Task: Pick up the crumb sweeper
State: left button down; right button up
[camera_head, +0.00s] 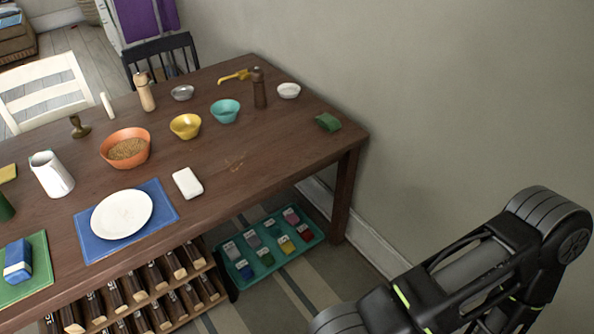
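No object is clearly recognisable as the crumb sweeper. A small white rounded block (187,182) lies on the dark wooden table (262,172), right of the white plate, and may be it. Yellowish marks like crumbs (236,161) show on the wood to its upper right. A green block (328,122) near the table's right end and a blue-and-white block (18,261) on a green mat at the left are other small items. My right arm shows at the lower right, away from the table. Neither gripper is in view.
The table also holds a white plate (122,213) on a blue mat, a white pitcher (51,174), an orange bowl (125,147), smaller bowls and two mills. A teal tray (267,258) and a rack of bottles (155,291) are below. A wall borders the right.

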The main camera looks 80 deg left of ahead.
aim_at(188, 184)
jog(key=u, duration=3.7)
jog(key=i+u, duration=0.25)
jog(key=u, duration=0.25)
jog(key=i+l+u, duration=0.1)
jog(key=u, duration=0.4)
jog(key=i, duration=0.1)
